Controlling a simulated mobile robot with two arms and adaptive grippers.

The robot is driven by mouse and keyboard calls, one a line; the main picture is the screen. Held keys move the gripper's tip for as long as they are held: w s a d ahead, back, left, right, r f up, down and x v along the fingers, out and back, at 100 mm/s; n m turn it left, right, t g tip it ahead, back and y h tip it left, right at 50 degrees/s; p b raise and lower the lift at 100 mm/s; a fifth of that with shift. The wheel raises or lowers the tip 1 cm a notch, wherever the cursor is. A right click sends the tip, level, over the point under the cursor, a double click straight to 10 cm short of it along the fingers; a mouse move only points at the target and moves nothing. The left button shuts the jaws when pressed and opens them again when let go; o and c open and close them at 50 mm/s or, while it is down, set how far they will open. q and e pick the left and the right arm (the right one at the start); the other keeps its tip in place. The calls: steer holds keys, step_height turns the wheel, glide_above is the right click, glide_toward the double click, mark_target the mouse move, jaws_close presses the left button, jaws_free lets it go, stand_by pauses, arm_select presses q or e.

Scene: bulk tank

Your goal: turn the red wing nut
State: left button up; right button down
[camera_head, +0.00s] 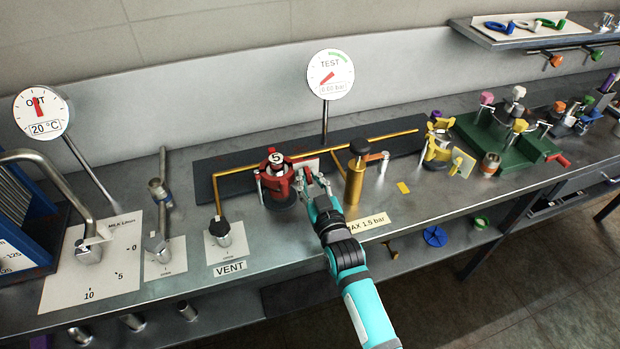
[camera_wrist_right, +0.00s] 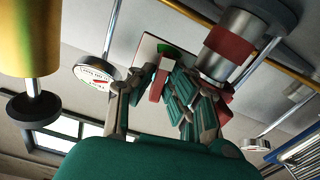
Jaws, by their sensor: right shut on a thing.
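The red fitting (camera_head: 275,183) marked "5" stands on the dark strip of the bench, around a grey metal cylinder. My right gripper (camera_head: 314,180) reaches it from its right side. In the right wrist view my right gripper (camera_wrist_right: 158,78) is shut on a flat red wing (camera_wrist_right: 157,86), which looks like part of the red wing nut. Its fingers hide much of that part, and its join to the red collar (camera_wrist_right: 228,46) is hard to make out. My left gripper is not in view.
A brass cylinder (camera_head: 355,178) with a black knob stands close right of my right gripper. The TEST gauge (camera_head: 329,75) rises behind, and a brass pipe (camera_head: 350,143) runs along the strip. The VENT valve (camera_head: 222,232) is at left, a yellow fitting (camera_head: 438,145) at right.

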stand_by(0.3)
steer(key=c, duration=1.4)
jaws_free()
steer(key=shift+o, duration=0.2)
steer(key=v, duration=1.2)
